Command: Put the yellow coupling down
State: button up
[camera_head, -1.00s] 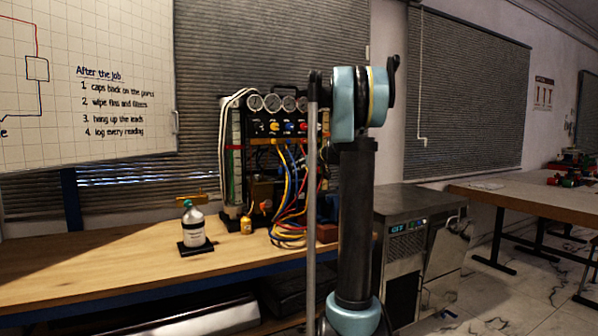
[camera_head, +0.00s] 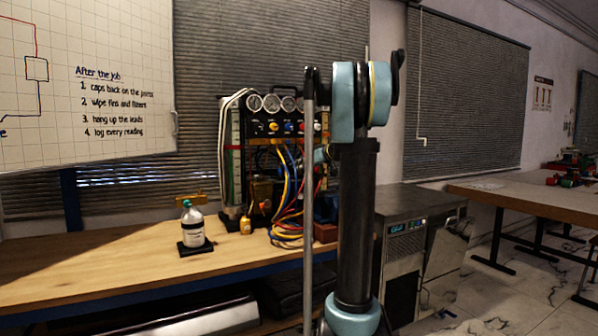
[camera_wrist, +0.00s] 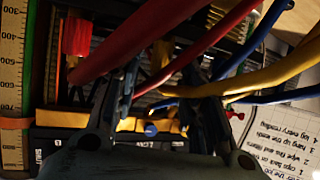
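My gripper (camera_wrist: 162,100) is in the wrist view, its two dark fingers spread apart among the hoses at the rig. No coupling shows clearly between the fingers. A yellow hose (camera_wrist: 268,80) runs from the right edge to the right finger; I cannot make out a yellow coupling on its end. In the head view the yellow hose (camera_head: 286,180) hangs with others in front of the gauge rig (camera_head: 262,142).
Red and blue hoses cross close to my fingers; a red hose (camera_wrist: 140,40) passes above them. A blue knob (camera_wrist: 151,130) shows between the fingers. The bench's left part is clear.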

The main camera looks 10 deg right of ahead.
jog(key=v, duration=0.8)
jog(key=s+a+f+m+g+h, duration=0.1)
jog(key=s+a+f+g, duration=0.1)
jog(key=s+a+f, duration=0.45)
jog(key=s+a+f+g, duration=0.15)
jog(key=s+f, duration=0.25)
jog(key=s, duration=0.6)
jog(key=s+a+f+m+g+h, duration=0.1)
jog(key=s+a+f+g, duration=0.15)
jog(key=s+f, duration=0.45)
jog(key=s+d+f+m+g+h, duration=0.1)
jog(key=s+d+f+m+h, duration=0.1)
jog(key=s+f, duration=0.7)
jog(key=s+d+f+m+g+h, duration=0.2)
jog(key=s+f, duration=0.8)
jog(key=s, duration=0.5)
jog(key=shift+h, duration=0.6)
jog(key=shift+d, duration=0.1)
